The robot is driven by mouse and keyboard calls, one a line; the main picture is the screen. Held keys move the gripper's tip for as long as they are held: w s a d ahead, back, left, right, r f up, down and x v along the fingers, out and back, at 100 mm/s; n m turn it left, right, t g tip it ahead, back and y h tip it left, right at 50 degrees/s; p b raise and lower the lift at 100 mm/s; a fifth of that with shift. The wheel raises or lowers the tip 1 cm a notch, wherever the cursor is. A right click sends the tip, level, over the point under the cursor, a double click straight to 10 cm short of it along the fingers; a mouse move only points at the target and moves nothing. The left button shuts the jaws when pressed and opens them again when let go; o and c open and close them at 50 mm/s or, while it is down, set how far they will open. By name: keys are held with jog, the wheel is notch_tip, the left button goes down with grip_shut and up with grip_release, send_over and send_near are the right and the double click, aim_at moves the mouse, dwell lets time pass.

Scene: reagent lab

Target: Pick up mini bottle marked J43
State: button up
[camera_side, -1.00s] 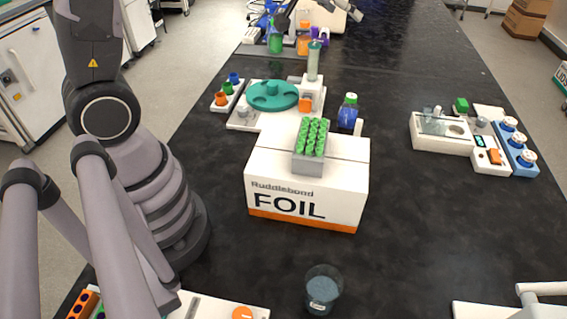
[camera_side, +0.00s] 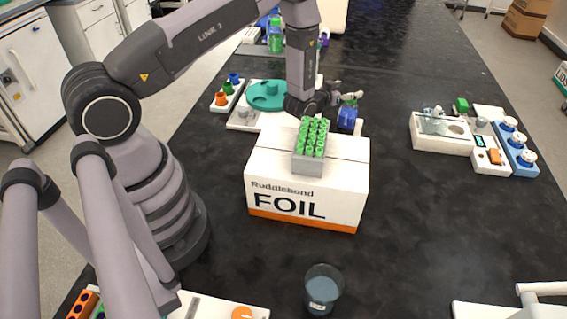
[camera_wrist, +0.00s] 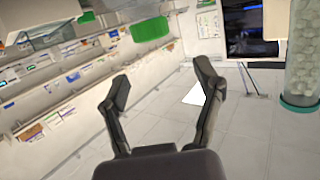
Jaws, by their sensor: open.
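A grey rack (camera_side: 308,167) of several mini bottles with green caps (camera_side: 312,135) stands on top of the white FOIL box (camera_side: 307,190). The markings on the caps are too small to read, so I cannot tell which one is J43. My gripper (camera_side: 350,92) is just behind and above the rack in the side view, its fingers pointing right. In the wrist view my gripper (camera_wrist: 163,84) has its two fingers spread wide, with nothing between them.
A blue bottle (camera_side: 347,118) stands behind the box, close under my gripper, its top partly hidden. A beaker (camera_side: 322,288) stands in front. White equipment (camera_side: 440,145) is at right; the bench between is clear.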

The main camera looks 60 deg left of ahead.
aim_at(349, 111)
jog(key=w+f, duration=0.2)
jog(key=f, duration=0.1)
jog(key=shift+w+a+f, duration=0.1)
jog(key=shift+a+f, duration=0.1)
jog(key=shift+f, duration=0.1)
jog(key=shift+w+a, duration=0.1)
jog(key=shift+w, duration=0.25)
grip_shut()
